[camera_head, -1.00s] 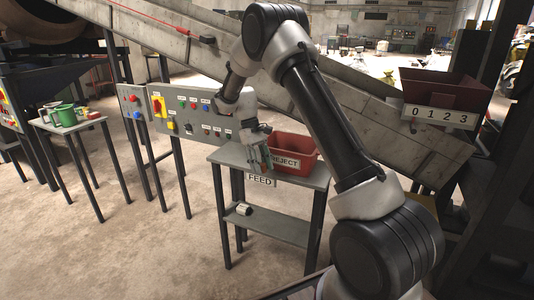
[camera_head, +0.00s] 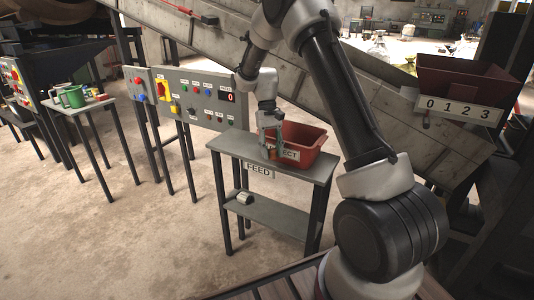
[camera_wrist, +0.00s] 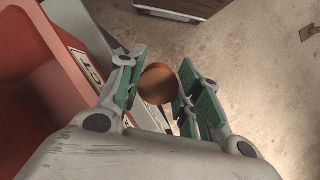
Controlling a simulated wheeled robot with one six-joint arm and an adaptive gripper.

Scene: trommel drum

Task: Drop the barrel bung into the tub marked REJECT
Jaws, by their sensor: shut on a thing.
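The red tub (camera_head: 310,150) stands on the grey table; its white label reads "ECT", with the left letters covered by my gripper. My gripper (camera_head: 272,152) is at the tub's front left, pointing down. In the wrist view my gripper (camera_wrist: 160,95) has its green-padded fingers around a round brown bung (camera_wrist: 158,83). A bit of the bung (camera_head: 272,154) shows between the fingertips in the head view. The tub (camera_wrist: 40,90) lies to the left in the wrist view, and the bung is outside its rim.
The table (camera_head: 238,147) carries a FEED label (camera_head: 258,169) and has a lower shelf (camera_head: 275,213) with a small can (camera_head: 244,197). A control panel (camera_head: 205,98) stands behind left. A conveyor frame slopes behind.

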